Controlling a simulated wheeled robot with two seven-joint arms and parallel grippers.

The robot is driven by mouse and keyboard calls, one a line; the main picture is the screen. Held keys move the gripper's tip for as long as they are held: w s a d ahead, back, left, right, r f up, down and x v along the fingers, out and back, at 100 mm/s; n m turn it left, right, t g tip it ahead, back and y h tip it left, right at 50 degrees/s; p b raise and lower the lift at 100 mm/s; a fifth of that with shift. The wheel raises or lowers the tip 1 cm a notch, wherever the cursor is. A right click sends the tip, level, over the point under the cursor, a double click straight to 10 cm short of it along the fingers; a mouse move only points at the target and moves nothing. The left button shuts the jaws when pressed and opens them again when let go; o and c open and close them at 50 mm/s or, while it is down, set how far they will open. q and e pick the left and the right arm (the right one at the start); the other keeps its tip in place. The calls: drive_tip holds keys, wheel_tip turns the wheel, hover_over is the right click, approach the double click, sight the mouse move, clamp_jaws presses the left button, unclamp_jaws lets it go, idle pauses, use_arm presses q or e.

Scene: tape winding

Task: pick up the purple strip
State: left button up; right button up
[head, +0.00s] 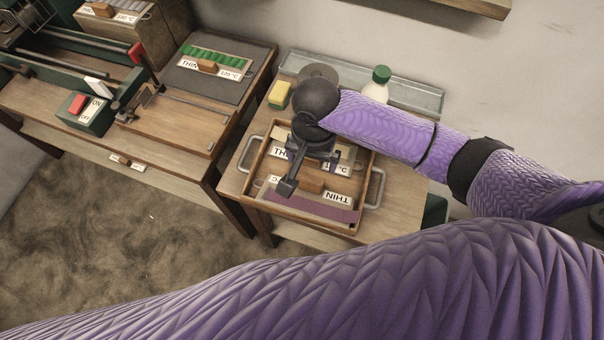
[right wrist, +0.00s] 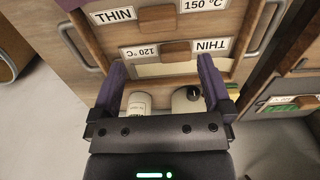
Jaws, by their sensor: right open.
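The purple strip (head: 315,207) lies flat along the front side of a wooden tray (head: 256,160) in the head view. Its wooden grip block (head: 339,185) and a white THIN label (head: 338,197) show beside it. My right gripper (head: 289,186) hangs over the tray, near the strip's left part, and hides some of the tray's contents. In the right wrist view the right gripper (right wrist: 165,82) has its two fingers wide apart with nothing between them. Labelled strips with wooden blocks (right wrist: 158,14) show beyond the fingers. My left gripper is not in view.
A white bottle with a green cap (head: 377,84) and a yellow-green sponge (head: 279,95) stand behind the tray. The tray has metal handles (head: 375,187) at its sides. A workbench with a machine and a red switch (head: 77,104) stands at left, across a gap.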

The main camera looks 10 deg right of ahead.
sight(311, 182)
drive_tip(key=f+b, duration=0.1)
drive_tip(key=f, duration=0.1)
drive_tip(key=f+b, duration=0.1)
drive_tip(key=f, duration=0.2)
drive_tip(key=f+b, duration=0.1)
drive_tip(key=f, duration=0.2)
drive_tip(key=shift+s+f+b, duration=0.25)
drive_tip(key=shift+s+b, duration=0.1)
drive_tip(key=shift+b, duration=0.05)
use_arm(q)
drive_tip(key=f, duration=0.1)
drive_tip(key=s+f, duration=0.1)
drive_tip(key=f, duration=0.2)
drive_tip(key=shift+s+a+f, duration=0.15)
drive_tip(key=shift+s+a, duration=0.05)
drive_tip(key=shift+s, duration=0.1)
use_arm(e)
drive_tip(key=shift+r, duration=0.1)
